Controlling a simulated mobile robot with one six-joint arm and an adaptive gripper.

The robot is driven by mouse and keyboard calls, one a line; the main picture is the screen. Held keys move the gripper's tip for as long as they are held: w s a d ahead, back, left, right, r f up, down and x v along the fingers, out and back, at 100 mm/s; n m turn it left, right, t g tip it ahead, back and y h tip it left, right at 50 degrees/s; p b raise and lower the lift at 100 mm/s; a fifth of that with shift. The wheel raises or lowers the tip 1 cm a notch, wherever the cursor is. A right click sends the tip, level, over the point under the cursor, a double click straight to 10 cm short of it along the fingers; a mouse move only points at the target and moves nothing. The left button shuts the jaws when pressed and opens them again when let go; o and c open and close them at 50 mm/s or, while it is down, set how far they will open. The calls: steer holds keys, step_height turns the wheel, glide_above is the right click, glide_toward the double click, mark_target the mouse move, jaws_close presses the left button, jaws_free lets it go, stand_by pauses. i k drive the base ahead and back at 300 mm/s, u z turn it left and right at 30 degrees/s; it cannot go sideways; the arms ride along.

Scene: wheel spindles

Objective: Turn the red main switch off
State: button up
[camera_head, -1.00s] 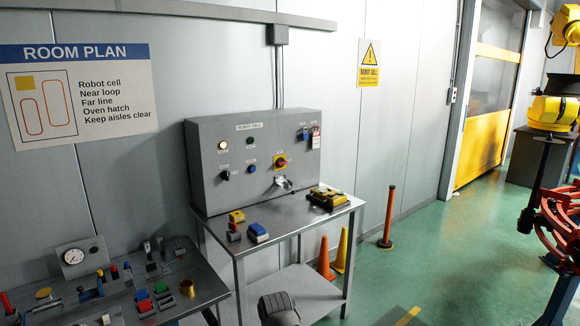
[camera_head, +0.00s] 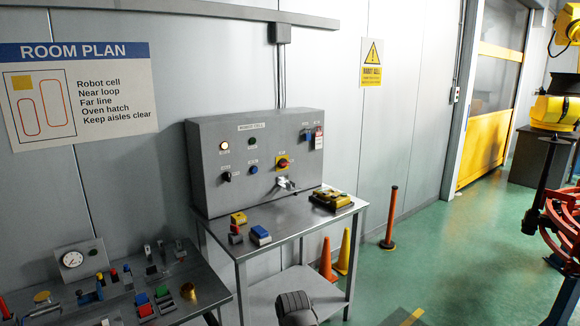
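No gripper fingers can be made out.
The cabinet stands on a metal table (camera_head: 285,218) with a yellow box (camera_head: 331,199) and small blue and yellow items.

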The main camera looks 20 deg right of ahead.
mark_target(283, 163)
steer(key=i, duration=0.95)
steer(key=u, duration=0.05)
